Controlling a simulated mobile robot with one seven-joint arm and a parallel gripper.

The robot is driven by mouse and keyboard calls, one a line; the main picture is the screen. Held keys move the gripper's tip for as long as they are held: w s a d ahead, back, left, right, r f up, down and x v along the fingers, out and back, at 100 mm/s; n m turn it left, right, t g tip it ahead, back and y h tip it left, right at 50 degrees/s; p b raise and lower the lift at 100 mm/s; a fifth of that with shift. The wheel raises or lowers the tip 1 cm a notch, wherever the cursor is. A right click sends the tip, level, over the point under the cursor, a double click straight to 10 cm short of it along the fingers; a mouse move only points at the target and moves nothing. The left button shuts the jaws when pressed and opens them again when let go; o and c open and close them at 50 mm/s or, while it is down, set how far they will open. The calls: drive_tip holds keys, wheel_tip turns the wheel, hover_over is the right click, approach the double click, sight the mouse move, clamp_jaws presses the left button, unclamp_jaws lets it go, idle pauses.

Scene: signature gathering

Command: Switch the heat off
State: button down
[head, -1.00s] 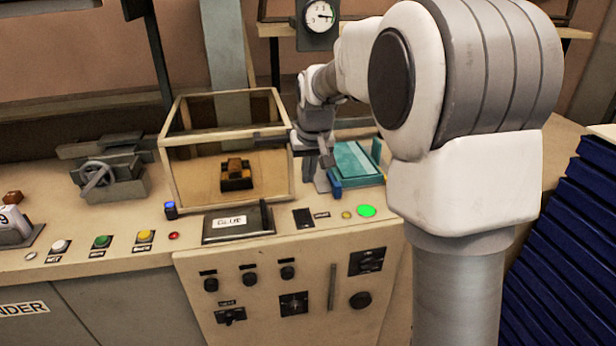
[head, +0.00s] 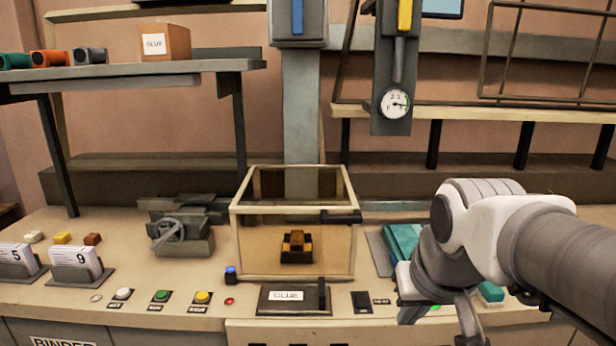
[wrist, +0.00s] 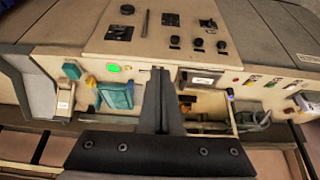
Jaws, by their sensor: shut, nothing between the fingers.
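A small dark switch (wrist: 208,23) with a label sits on the beige front panel (wrist: 150,35), shown upside down in the wrist view. The label is too small to read there. In the head view the panel front falls mostly below the picture. My gripper (wrist: 160,72) is shut and empty, with its dark fingers pointing toward the counter and panel. The switch is apart from the fingertips, above and to their right in the wrist view. In the head view my arm reaches in from the right, over the counter's right part.
A lit green light (wrist: 113,68) and a teal book-like object (wrist: 116,95) lie left of the fingers. Several knobs (wrist: 197,43) share the panel. A glass-sided box (head: 295,250), a glue tray (head: 292,299), a vise-like press (head: 180,232) and a gauge (head: 395,103) stand around the counter.

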drive_tip(key=s+f, duration=0.2)
drive_tip(key=s, duration=0.5)
drive_tip(key=c, duration=1.4)
unclamp_jaws()
drive_tip(key=shift+s, duration=0.2)
drive_tip(key=o, duration=0.3)
drive_tip(key=shift+w, duration=0.25)
drive_tip(key=o, duration=0.4)
drive_tip(key=w, duration=0.1)
drive_tip(key=w+b, duration=0.2)
drive_tip(key=shift+w+r, duration=0.3)
drive_tip(key=shift+o, duration=0.5)
drive_tip(key=w+b, duration=0.2)
drive_tip(key=w, duration=0.6)
drive_tip(key=shift+w+r, duration=0.25)
drive_tip(key=shift+w, duration=0.05)
drive_tip(key=b, duration=0.4)
approach(362, 300)
drive_tip(key=shift+g, duration=0.3)
drive_tip(key=b+x, duration=0.1)
drive_tip(key=x, duration=0.6)
drive_tip(key=shift+w+b, duration=0.2)
drive_tip(key=shift+b, duration=0.1)
clamp_jaws()
